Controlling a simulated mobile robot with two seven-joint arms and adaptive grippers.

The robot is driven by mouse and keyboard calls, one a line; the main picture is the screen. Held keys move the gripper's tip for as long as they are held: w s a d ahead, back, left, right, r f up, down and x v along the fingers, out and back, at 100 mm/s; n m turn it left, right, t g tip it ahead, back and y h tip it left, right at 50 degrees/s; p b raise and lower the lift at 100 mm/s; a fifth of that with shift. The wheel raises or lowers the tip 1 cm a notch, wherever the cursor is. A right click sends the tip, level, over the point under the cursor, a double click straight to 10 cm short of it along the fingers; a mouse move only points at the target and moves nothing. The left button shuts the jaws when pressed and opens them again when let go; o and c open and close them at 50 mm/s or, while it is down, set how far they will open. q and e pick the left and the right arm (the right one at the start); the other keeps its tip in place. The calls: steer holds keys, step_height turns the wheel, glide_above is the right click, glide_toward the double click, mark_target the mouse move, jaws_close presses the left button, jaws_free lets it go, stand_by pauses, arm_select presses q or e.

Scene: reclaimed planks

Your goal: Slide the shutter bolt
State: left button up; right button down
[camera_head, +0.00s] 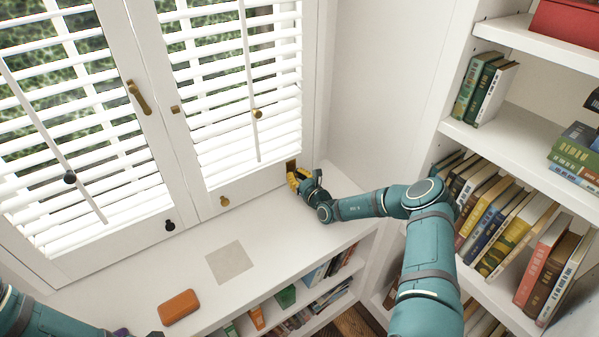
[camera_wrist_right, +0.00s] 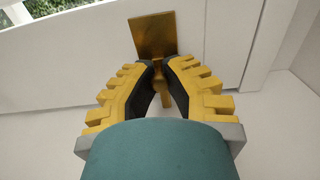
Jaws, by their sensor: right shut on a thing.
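The shutter bolt shows as a brass plate (camera_head: 291,164) low on the right shutter's frame, near its right edge. In the right wrist view its brass plate (camera_wrist_right: 152,33) is at the top middle, and a small brass piece runs down between the fingers. My right gripper (camera_head: 297,178), with yellow fingers, is at the plate. In the wrist view its dark fingertips (camera_wrist_right: 158,66) are closed in on the brass piece just below the plate.
The white shutters carry a brass handle (camera_head: 138,97), a black knob (camera_head: 169,225) and a brass knob (camera_head: 224,201). An orange case (camera_head: 179,307) and a beige square (camera_head: 229,262) lie on the white sill. A bookshelf (camera_head: 500,140) stands close to my right arm.

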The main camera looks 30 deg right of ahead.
steer(key=shift+f, duration=0.1)
steer(key=c, duration=0.9)
jaws_free()
steer(key=shift+s, duration=0.1)
steer(key=s, duration=0.8)
steer(key=s+d, duration=0.1)
steer(key=s, duration=0.3)
